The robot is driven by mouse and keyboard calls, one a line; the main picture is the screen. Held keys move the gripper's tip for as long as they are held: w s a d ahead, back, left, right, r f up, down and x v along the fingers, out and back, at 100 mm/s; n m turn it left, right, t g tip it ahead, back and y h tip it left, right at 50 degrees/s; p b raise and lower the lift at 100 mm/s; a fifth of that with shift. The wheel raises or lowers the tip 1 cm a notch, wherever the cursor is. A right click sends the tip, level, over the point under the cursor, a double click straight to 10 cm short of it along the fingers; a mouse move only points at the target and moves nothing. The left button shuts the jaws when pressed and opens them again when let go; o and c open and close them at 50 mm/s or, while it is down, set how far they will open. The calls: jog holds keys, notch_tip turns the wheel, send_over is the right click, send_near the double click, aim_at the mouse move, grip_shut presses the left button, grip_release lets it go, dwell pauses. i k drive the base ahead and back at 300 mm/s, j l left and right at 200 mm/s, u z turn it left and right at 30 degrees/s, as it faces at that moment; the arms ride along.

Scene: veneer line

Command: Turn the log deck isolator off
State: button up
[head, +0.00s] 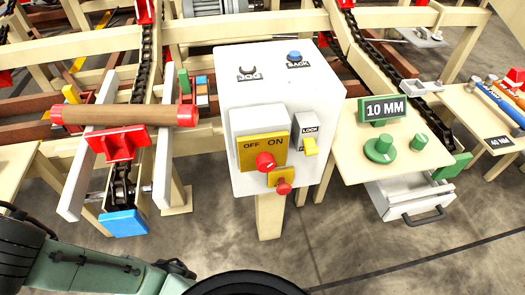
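A white control box (232,170) stands on a wooden post in the middle of the head view. On its front is a raised panel with a yellow plate (248,157) marked OFF on the left and ON on the right. A red knob (265,162) sits on this plate; I cannot tell which word it points to. My arm shows at the bottom left, but my gripper is not in view.
The box top carries a JOG control (248,73) and a blue BACK button (294,57). A log (125,115) lies across red supports at left. At right, a table (350,150) holds green pieces and a 10 MM sign (385,109), above an open drawer (405,202).

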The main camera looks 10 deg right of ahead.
aim_at(265, 162)
jog(key=k+j, duration=0.8)
jog(key=k, duration=0.15)
jog(key=i+j+z, duration=0.05)
